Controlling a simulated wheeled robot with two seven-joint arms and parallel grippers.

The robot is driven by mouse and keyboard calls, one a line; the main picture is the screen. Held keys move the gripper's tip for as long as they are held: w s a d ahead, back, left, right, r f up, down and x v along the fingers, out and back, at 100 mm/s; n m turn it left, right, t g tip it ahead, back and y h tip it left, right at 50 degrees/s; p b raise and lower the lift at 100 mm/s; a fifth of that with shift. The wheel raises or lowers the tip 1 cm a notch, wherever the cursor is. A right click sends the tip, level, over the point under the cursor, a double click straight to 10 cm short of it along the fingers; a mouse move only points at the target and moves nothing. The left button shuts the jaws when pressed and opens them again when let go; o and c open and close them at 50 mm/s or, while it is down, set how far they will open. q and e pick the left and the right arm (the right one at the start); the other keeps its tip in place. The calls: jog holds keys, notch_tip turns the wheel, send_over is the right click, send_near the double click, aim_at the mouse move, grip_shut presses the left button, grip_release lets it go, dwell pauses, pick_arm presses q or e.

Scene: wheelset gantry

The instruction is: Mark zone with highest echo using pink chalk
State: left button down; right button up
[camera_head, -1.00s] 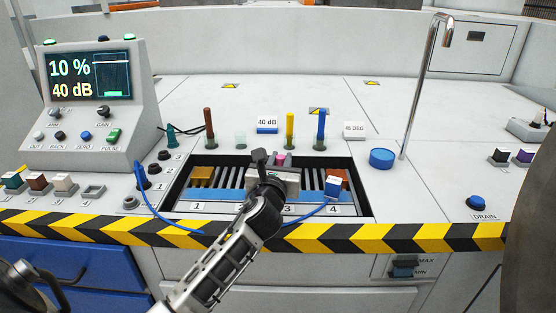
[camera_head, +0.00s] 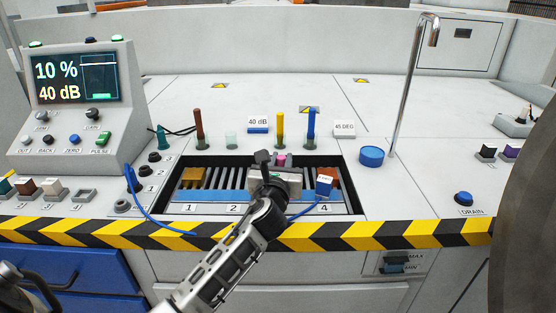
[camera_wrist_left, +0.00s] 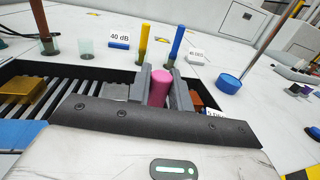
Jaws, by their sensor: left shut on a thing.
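My left gripper (camera_head: 281,160) is shut on a pink chalk (camera_wrist_left: 160,88), held upright between the two fingers in the left wrist view. In the head view only a bit of pink shows at the fingertips. The gripper is over the recessed tray (camera_head: 218,208) with numbered zones, near zone 3, whose number the wrist hides. The labels 1, 2 and 4 show. The screen (camera_head: 74,80) reads 10 % and 40 dB. A blue-and-white block (camera_head: 324,186) with a blue cable sits at zone 4. My right gripper is not in view.
Brown (camera_head: 199,128), yellow (camera_head: 280,128) and blue (camera_head: 311,125) sticks stand in holders behind the tray, beside a clear empty cup (camera_head: 231,141). A blue cup (camera_head: 371,156) and tall metal pipe (camera_head: 412,90) stand right. A large dark round part (camera_head: 530,200) blocks the right edge.

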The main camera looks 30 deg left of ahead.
pick_arm(q)
jog(key=shift+d, duration=0.2)
jog(key=shift+w+d, duration=0.25)
jog(key=shift+w+d, duration=0.1)
jog(key=shift+d, duration=0.05)
jog(key=shift+w+d+p, duration=0.15)
jog(key=shift+d+p, duration=0.1)
jog(key=shift+p, duration=0.1)
jog(key=shift+a, duration=0.1)
jog(key=shift+s+a+p, duration=0.3)
jog(key=shift+a+p, duration=0.05)
jog(key=shift+p, duration=0.05)
